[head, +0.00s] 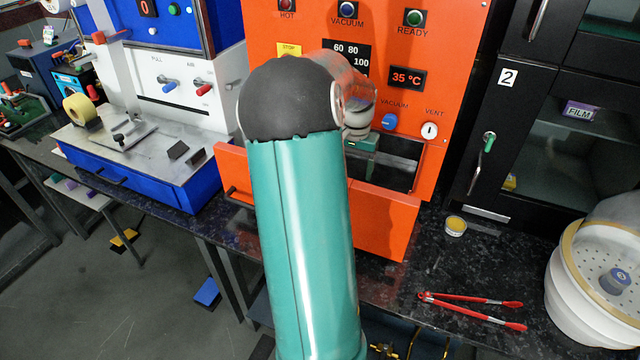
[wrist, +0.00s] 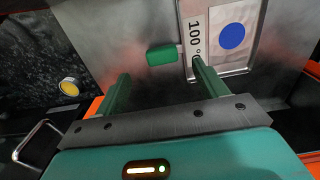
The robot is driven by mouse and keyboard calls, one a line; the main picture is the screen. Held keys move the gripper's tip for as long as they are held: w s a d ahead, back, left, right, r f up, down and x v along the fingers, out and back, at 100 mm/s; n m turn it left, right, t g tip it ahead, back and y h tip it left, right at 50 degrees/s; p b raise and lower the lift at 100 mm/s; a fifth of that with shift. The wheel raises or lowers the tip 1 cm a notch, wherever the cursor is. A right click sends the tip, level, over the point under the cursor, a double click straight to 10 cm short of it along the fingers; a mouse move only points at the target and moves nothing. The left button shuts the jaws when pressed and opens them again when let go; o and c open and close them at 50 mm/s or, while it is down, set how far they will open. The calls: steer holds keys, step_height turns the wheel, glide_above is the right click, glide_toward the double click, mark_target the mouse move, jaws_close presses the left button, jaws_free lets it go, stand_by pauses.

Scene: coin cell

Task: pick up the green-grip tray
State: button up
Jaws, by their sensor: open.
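In the wrist view, a green grip (wrist: 161,56) stands out from a grey metal surface (wrist: 120,35), which appears to be the tray. My gripper (wrist: 160,70) is open, with one green finger left of the grip and the other right of it. The grip shows just beyond the fingertips, in the gap between them, and nothing is held. A strip marked 100 and a white card with a blue disc (wrist: 232,37) lie to the right of the grip. In the head view my arm hides most of the gripper and the tray.
An orange oven (head: 400,200) with its front flap down surrounds the work area. To the right are a small yellow-filled jar (head: 456,227), red-handled tongs (head: 470,308), a round white vessel (head: 590,290) and a black cabinet (head: 520,130). A blue press (head: 130,170) stands left.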

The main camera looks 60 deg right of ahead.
step_height(320, 180, down, 6)
steer(key=shift+w, duration=0.1)
steer(key=c, duration=1.2)
steer(key=shift+o, duration=0.2)
steer(key=shift+r, duration=0.1)
